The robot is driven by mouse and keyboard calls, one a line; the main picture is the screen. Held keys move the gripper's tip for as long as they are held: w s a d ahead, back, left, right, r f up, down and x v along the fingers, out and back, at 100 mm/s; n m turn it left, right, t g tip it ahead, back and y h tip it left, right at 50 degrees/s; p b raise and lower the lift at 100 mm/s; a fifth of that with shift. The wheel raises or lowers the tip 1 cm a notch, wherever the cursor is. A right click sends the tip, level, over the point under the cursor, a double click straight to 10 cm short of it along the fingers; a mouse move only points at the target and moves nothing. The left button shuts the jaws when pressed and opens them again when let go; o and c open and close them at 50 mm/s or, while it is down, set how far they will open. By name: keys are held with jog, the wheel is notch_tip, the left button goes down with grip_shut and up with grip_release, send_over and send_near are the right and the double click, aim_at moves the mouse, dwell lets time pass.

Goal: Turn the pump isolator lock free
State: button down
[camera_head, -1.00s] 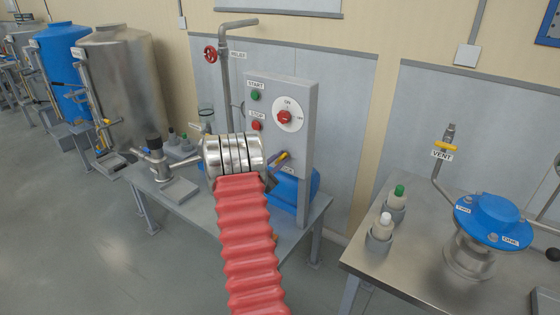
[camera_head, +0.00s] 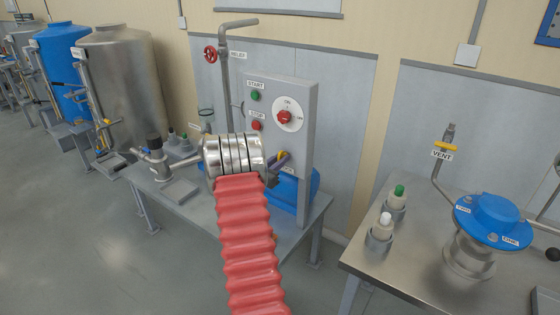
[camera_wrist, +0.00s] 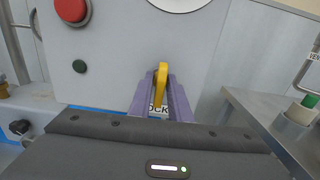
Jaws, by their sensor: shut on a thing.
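The yellow lock handle (camera_wrist: 161,76) stands on the grey pump panel (camera_head: 304,140), low on its face. A white label with part of the word LOCK (camera_wrist: 157,109) shows behind it. My gripper (camera_wrist: 160,88) has its two purple fingers on either side of the yellow handle, shut on it. In the head view my gripper (camera_head: 279,160) is at the lower part of the panel, mostly hidden by my wrist, and only a bit of yellow shows. The red isolator knob (camera_head: 285,118) sits on a white dial above, marked ON at its top.
The green START button (camera_head: 255,96) and red STOP button (camera_head: 257,126) are left of the dial. A blue pump body (camera_head: 314,188) sits behind the panel. A steel table (camera_head: 400,265) with bottles stands to the right, apart from the pump bench.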

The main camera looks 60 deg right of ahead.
jog(key=shift+a+f, duration=0.1)
jog(key=shift+f, duration=0.15)
jog(key=c, duration=2)
grip_release()
jog(key=shift+o, duration=0.8)
jog(key=shift+r, duration=0.15)
jog(key=w+a, duration=0.2)
jog(key=a, duration=1.1)
jog(key=shift+w+a, duration=0.15)
jog(key=shift+a, duration=0.1)
